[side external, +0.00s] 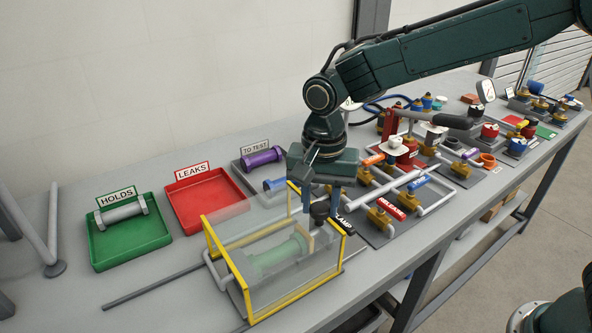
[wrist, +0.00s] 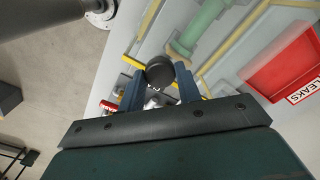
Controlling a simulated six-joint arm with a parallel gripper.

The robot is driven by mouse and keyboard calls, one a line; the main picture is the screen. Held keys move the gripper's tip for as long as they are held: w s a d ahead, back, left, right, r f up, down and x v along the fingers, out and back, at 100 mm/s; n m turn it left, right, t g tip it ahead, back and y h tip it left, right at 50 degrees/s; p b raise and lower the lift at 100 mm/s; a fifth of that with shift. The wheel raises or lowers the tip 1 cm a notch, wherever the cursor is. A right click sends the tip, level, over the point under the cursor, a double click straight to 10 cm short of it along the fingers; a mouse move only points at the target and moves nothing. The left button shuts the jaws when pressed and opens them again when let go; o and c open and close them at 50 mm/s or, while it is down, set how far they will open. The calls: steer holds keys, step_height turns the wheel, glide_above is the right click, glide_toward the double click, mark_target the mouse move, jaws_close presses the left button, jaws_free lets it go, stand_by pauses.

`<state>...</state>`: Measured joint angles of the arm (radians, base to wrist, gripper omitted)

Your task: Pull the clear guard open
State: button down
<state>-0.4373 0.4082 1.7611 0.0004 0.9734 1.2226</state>
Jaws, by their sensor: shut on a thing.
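The clear guard (side external: 222,240) is a see-through box with yellow edges on the bench, standing over a green pipe spool (side external: 275,258). The spool shows through the panel in the wrist view (wrist: 197,30). My gripper (side external: 320,207) points down at the guard's right end. Its two blue-grey fingers (wrist: 160,84) are shut on a round black knob (wrist: 160,70), beside a yellow guard edge. The knob also shows in the side external view (side external: 320,211). I cannot tell whether it is fixed to the guard. A CLAMP label (side external: 344,226) is just right of it.
A green HOLDS tray (side external: 128,252) with a grey spool and an empty red LEAKS tray (side external: 207,226) lie left and behind. A purple spool (side external: 262,159) is near the TO TEST sign. Valves and a RELEASE handle (side external: 391,208) crowd the right. A rail (side external: 150,291) runs left.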

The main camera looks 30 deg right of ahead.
steer(key=a, duration=2.1)
steer(key=shift+a, duration=0.2)
steer(key=shift+r, duration=0.1)
steer(key=c, duration=1)
jaws_free()
steer(key=shift+o, duration=0.2)
step_height(320, 180, up, 14)
steer(key=shift+d, duration=0.1)
